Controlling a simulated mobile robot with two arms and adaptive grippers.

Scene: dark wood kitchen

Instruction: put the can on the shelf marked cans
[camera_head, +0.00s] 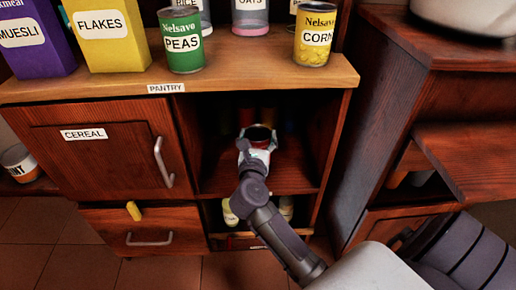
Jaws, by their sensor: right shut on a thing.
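A can (260,133), seen from above with a dark top and some red, is inside the open cabinet compartment. My right gripper (257,146) is shut on it, with the arm reaching in from the lower right. The gripper hides much of the can, and I cannot tell whether the can touches the shelf board (295,172). No label reading "cans" is legible. Dim upright shapes, possibly cans, stand at the back of this compartment. My left gripper is not in view.
A green peas can (184,42), a yellow corn can (314,38) and a yellow flakes box (105,35) stand on the pantry top (245,75). The cereal door (85,150) is closed at left. Cabinet side walls border the compartment. Small items sit on the lower shelf.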

